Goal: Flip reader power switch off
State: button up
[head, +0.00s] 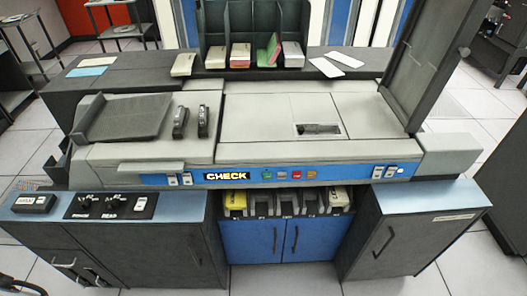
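The card reader (270,130) is a grey machine with a blue front strip and a lit CHECK sign (227,176). On the left ledge below it, a black control panel (100,215) carries two dark switches or knobs. The left one (86,201) sits above a small label that seems to read POWER; the right one (112,203) sits above a label that seems to read READ. Their exact positions are too small to tell. A white rocker or button (141,204) is at the panel's right end. My gripper is not clearly in view.
A dark labelled box (33,203) sits left of the panel. Paired white switches (180,180) and coloured buttons (282,175) line the blue strip. A raised dark lid (425,65) stands at the right. Blue cabinet doors (285,240) are below. Light floor is open in front.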

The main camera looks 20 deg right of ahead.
aim_at(390, 173)
jog(key=z, duration=1.45)
jog(key=i+l+z, duration=0.1)
jog(key=l+z, duration=0.25)
jog(key=i+l+z, duration=0.2)
jog(key=l+z, duration=0.15)
